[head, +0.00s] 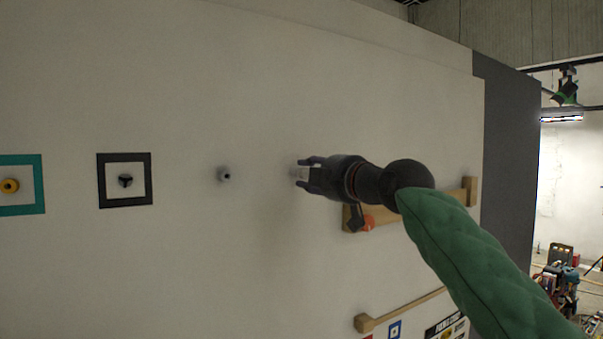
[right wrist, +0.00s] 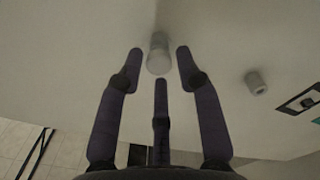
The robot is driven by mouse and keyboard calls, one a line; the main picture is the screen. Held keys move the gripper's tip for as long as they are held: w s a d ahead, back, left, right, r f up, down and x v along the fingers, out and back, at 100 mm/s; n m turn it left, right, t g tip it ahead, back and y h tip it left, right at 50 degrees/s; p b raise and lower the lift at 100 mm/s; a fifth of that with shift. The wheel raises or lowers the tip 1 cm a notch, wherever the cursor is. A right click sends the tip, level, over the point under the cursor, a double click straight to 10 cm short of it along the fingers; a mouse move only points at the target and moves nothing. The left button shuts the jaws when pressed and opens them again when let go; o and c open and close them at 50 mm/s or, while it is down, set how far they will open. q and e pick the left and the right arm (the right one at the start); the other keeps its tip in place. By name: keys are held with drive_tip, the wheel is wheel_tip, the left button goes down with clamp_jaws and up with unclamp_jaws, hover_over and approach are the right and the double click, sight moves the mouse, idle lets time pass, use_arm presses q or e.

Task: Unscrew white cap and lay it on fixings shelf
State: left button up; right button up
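A small white cap (head: 301,174) on a short post stands out from the pale wall; in the right wrist view the cap (right wrist: 158,58) is between and beyond my fingertips. My right gripper (head: 303,174) comes from the right, its dark fingers spread around the cap's end. In the right wrist view the three fingers (right wrist: 160,66) are apart, with gaps at both sides of the cap. A wooden shelf (head: 468,192) is on the wall behind and below my right arm, partly hidden; I cannot tell for sure whether it is the fixings shelf. My left gripper is out of view.
A pale knob with a dark centre (head: 224,174) sits left of the cap. Further left are a black square frame (head: 103,182) and a teal frame (head: 40,186) with a yellow knob. An orange-red piece (head: 368,223) is near the shelf. A wooden rail (head: 395,313) lies lower.

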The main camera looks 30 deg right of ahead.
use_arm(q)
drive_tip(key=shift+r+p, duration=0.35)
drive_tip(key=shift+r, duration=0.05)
use_arm(e)
drive_tip(key=m, duration=0.6)
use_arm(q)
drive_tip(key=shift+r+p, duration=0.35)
use_arm(e)
drive_tip(key=m, duration=0.5)
clamp_jaws()
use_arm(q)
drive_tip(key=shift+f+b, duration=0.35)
use_arm(e)
drive_tip(key=n, duration=0.3)
drive_tip(key=shift+r+n, duration=0.1)
drive_tip(key=shift+n, duration=0.8)
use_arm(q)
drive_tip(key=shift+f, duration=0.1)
use_arm(e)
drive_tip(key=shift+s+d, duration=0.1)
